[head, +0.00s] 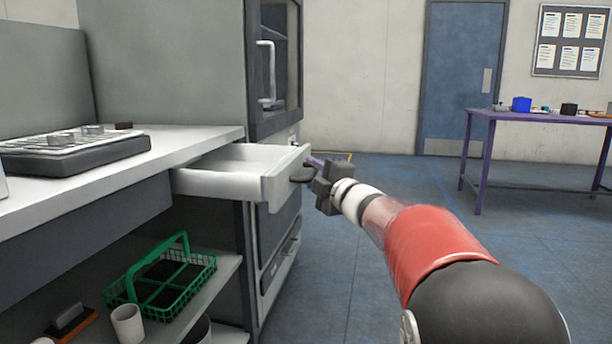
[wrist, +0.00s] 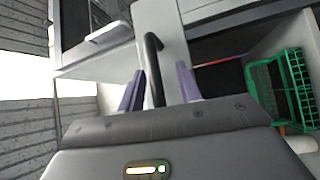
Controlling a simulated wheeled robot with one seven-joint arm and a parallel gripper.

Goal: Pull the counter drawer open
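The counter drawer (head: 225,180) is white and stands well out from under the counter top in the head view. Its front panel (head: 285,180) faces right and carries a dark handle (head: 302,178). My gripper (head: 318,163) is at the handle, just right of the front panel. In the wrist view, the black bar handle (wrist: 154,75) lies between my two purple fingers (wrist: 160,88). The fingers are apart, with a visible gap between the handle and the right finger. The drawer's white front panel (wrist: 160,20) shows beyond them. The fingertips are small and partly hidden in the head view.
A green wire basket (head: 165,280) and a white cup (head: 127,323) sit on the shelf below the counter. A grey cabinet (head: 175,60) stands behind the drawer. A purple table (head: 540,116) is at the far right. Blue floor (head: 340,260) lies open right of the drawer.

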